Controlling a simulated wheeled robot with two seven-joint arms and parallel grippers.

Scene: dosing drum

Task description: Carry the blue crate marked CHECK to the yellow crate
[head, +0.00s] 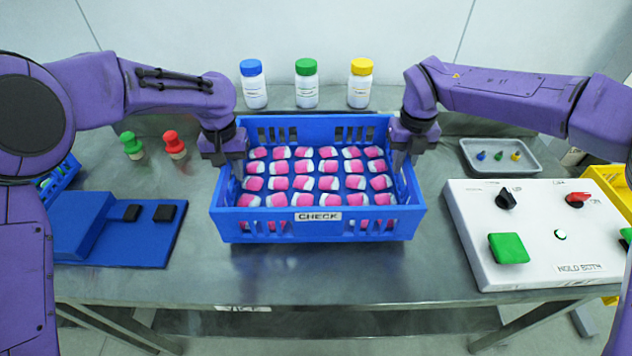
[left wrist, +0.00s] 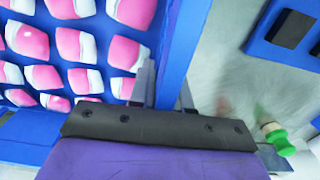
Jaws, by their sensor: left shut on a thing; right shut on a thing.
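The blue crate marked CHECK (head: 318,232) is in the middle of the head view, over the metal table, filled with rows of pink and white pieces (head: 302,184). My left gripper (head: 236,168) is shut on its left wall, and my right gripper (head: 401,160) is shut on its right wall. In the left wrist view the blue wall (left wrist: 178,50) runs between the left fingers (left wrist: 165,90). The crate looks level; I cannot tell whether it touches the table. A yellow crate (head: 606,180) shows partly at the right edge, behind the white control box.
A white control box (head: 535,225) with a green button and knobs stands right of the crate. A grey tray (head: 500,157) lies behind it. Three capped bottles (head: 307,85) stand at the back. A blue fixture (head: 120,228) and green and red stamps (head: 174,146) are at left.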

